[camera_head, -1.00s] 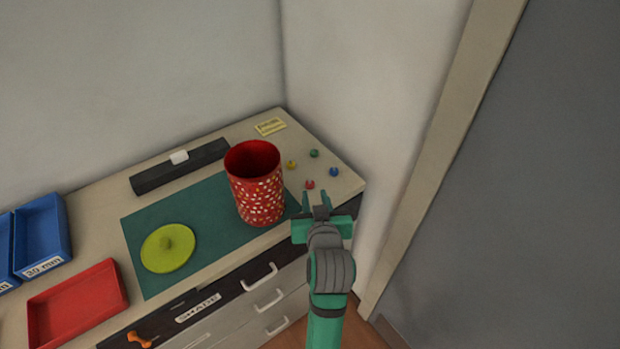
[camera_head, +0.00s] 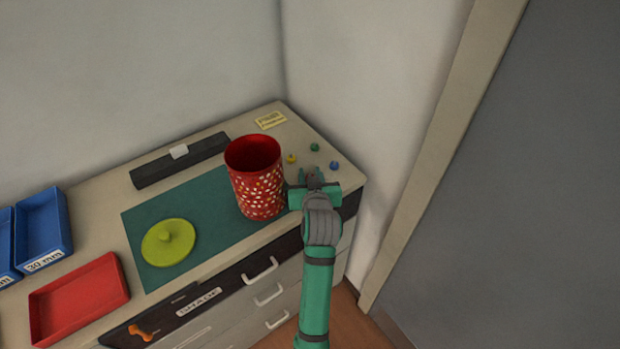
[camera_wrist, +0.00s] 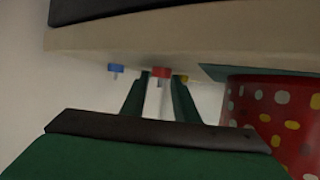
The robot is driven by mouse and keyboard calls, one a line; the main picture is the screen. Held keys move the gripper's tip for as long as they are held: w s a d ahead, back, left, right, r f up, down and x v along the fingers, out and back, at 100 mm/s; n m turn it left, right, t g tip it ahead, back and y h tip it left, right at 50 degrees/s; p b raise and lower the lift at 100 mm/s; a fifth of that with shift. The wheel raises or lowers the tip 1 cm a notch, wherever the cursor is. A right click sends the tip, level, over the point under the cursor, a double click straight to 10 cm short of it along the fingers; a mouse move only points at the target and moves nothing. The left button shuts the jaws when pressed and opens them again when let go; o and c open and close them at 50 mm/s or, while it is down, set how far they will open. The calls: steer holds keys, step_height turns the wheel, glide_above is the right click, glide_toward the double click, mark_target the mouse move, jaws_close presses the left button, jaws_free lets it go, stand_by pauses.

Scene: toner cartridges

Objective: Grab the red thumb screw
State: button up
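The red thumb screw (camera_wrist: 161,72) shows in the wrist view, which looks upside down, with its red head and a thin grey shaft. It lies between the tips of my gripper (camera_wrist: 160,84), whose two green fingers are apart on either side of it. I cannot tell whether either finger touches it. In the head view my gripper (camera_head: 312,174) is over the right front part of the cabinet top and hides the red screw.
A red dotted canister (camera_head: 257,183) stands close left of my gripper. Yellow (camera_head: 291,159), green (camera_head: 315,147) and blue (camera_head: 334,165) thumb screws are nearby. A yellow-green lid (camera_head: 168,243) lies on the green mat (camera_head: 212,199). The wall is to the right.

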steer(key=shift+w, duration=0.15)
jaws_close()
